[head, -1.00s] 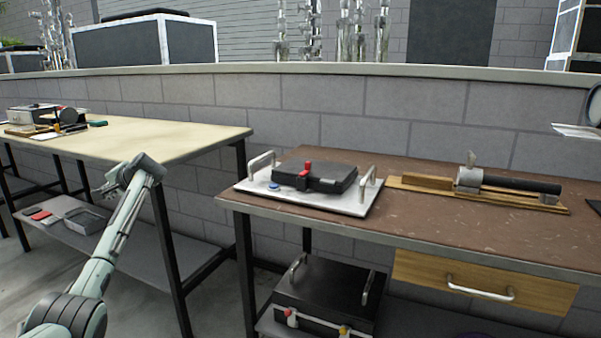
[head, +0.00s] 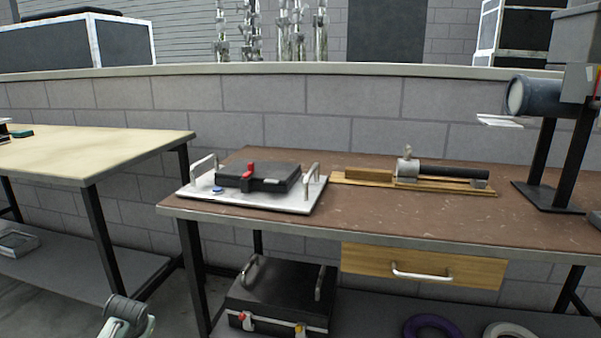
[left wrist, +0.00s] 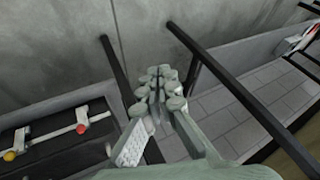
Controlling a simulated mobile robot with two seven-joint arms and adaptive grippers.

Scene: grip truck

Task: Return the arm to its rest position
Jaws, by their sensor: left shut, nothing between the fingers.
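In the left wrist view my left gripper (left wrist: 158,82) has its fingers together, with nothing between them. It hangs over the grey floor near dark table legs, apart from anything it could touch as far as I can tell. In the head view only a grey-green part of my left arm shows at the bottom left edge, below the table tops. The left fingertips cannot be made out there. My right gripper is in neither view.
A brown workbench (head: 375,222) carries a black case on a white handled tray (head: 296,205). A black case (head: 274,290) with red and yellow knobs sits on its lower shelf. A pale table (head: 90,155) stands left. Floor shows between the tables.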

